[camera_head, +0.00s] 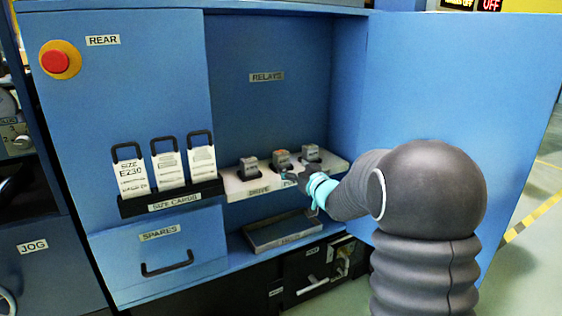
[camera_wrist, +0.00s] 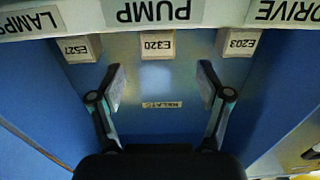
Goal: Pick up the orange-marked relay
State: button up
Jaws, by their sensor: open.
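The orange-marked relay (camera_head: 282,161) is a small grey block with an orange patch on top. It is the middle one of three relays on the pale shelf in the blue cabinet. My gripper (camera_head: 297,178) is open at the shelf's front edge, close in front of the middle and right relays, with nothing seen between the fingers. In the wrist view, my gripper's two fingers (camera_wrist: 161,84) stand apart, below the middle block (camera_wrist: 158,46) tagged E320 at the PUMP label. No orange shows in that view. The arm hides part of the shelf front.
Other relays stand at left (camera_head: 249,168) and right (camera_head: 311,154) on the shelf (camera_head: 236,187). A dark tray (camera_head: 283,232) sits below. Size cards (camera_head: 168,168) stand to the left. The cabinet's side panel (camera_head: 450,95) rises at right. Space above the relays is clear.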

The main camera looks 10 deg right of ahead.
aim_at(284, 158)
jog(key=shift+p+x, duration=0.4)
jog(key=shift+x, duration=3.9)
jog(key=shift+d, duration=0.2)
jog(key=c, duration=1.3)
